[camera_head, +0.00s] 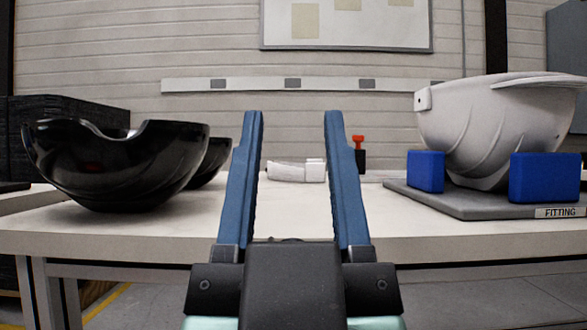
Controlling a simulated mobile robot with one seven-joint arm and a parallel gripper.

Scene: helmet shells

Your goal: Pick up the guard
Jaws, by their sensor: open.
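My gripper (294,115) is open and empty, with its two blue fingers upright and well apart in the middle of the head view. A small white piece (288,172), which may be the guard, lies on the light worktable (300,222) beyond the fingers. It shows in the gap between them and looks apart from them. Its far side is hidden, and I cannot tell its full shape.
Black helmet shells (115,165) stand on the table at left. At right, a white shell (490,125) sits between blue blocks (427,171) on a grey board labelled FITTING (475,205). A red-topped black item (359,152) stands just right of the right finger.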

